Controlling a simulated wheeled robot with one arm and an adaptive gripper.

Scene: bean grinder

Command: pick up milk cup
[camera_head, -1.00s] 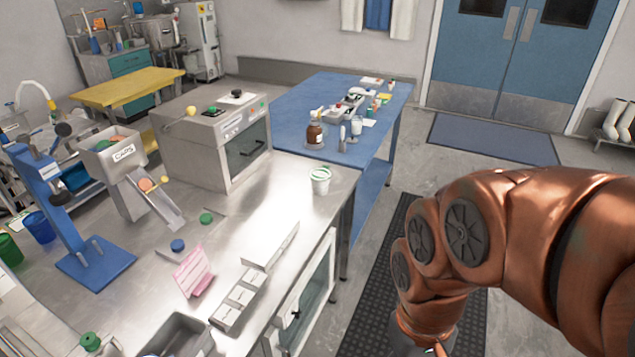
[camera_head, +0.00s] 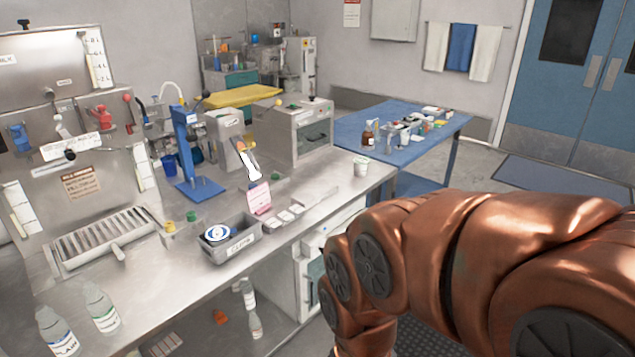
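A small white cup with a green marking (camera_head: 361,168) stands upright at the far right end of the steel counter (camera_head: 330,205), near its edge. It may be the milk cup, but its lettering is too small to read. My copper-coloured arm fills the lower right of the view. My gripper is out of view, so its state and its distance from the cup are not shown.
A grey bin with a round blue-and-white item (camera_head: 217,234) and a pink sign (camera_head: 259,198) stand along the counter's front. Labelled bottles (camera_head: 100,308) stand at lower left. A steel box machine (camera_head: 300,130) is behind the cup. A blue table (camera_head: 430,138) stands beyond.

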